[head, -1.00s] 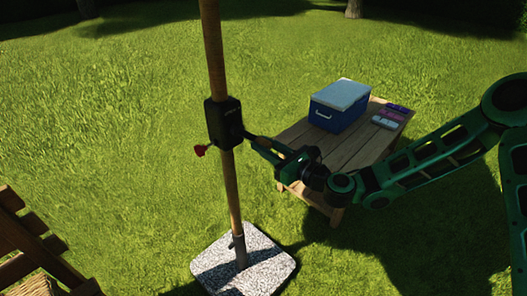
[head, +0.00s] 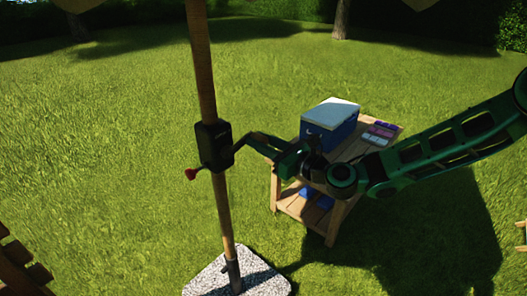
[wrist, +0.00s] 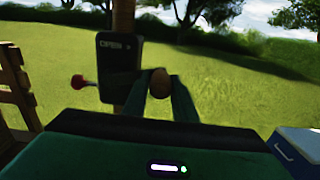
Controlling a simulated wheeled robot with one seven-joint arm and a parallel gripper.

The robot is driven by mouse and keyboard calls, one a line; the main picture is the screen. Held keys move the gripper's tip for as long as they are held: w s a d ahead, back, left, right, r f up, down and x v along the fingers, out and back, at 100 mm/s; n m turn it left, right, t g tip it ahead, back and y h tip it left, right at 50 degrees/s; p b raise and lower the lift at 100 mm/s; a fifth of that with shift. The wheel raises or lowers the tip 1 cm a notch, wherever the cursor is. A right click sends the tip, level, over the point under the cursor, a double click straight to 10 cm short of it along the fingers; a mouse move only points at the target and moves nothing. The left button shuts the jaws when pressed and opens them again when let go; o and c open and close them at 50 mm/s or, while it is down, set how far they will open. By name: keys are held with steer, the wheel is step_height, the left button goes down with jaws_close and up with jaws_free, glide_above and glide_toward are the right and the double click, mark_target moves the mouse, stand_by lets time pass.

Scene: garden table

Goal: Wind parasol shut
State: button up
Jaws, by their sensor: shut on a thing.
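The wooden parasol pole (head: 202,75) stands upright left of centre in the head view. A black crank housing (head: 214,145) is fixed on it, with a red knob (head: 190,174) on its left; the housing also shows in the wrist view (wrist: 118,62) with blurred white lettering. My green gripper (head: 254,139) is just right of the housing. In the wrist view my fingers (wrist: 159,86) are shut around a brown rounded crank grip (wrist: 160,78). Pale edges (head: 80,3), perhaps the canopy, show at the top of the head view; most is out of view.
A speckled stone base (head: 262,277) holds the pole. A wooden side table (head: 338,216) with a blue cooler (head: 330,124) stands close behind my gripper. Wooden slatted furniture (head: 18,268) is at lower left. Open grass lies beyond.

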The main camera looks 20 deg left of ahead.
steer(key=s+r, duration=0.1)
steer(key=s+a+r, duration=0.1)
steer(key=r, duration=0.1)
steer(key=shift+s, duration=0.4)
steer(key=s+a+r, duration=0.2)
steer(key=s+a, duration=0.2)
steer(key=s, duration=0.6)
steer(key=shift+s+a+f, duration=0.8)
steer(key=shift+s+f, duration=0.8)
steer(key=shift+f, duration=0.85)
steer(key=w+d+f, duration=0.3)
steer(key=w+f, duration=0.5)
steer(key=f, duration=0.2)
steer(key=shift+d+f, duration=0.15)
steer(key=shift+f, duration=0.25)
steer(key=o, duration=0.9)
steer(key=shift+r, duration=0.1)
steer(key=shift+o, duration=1)
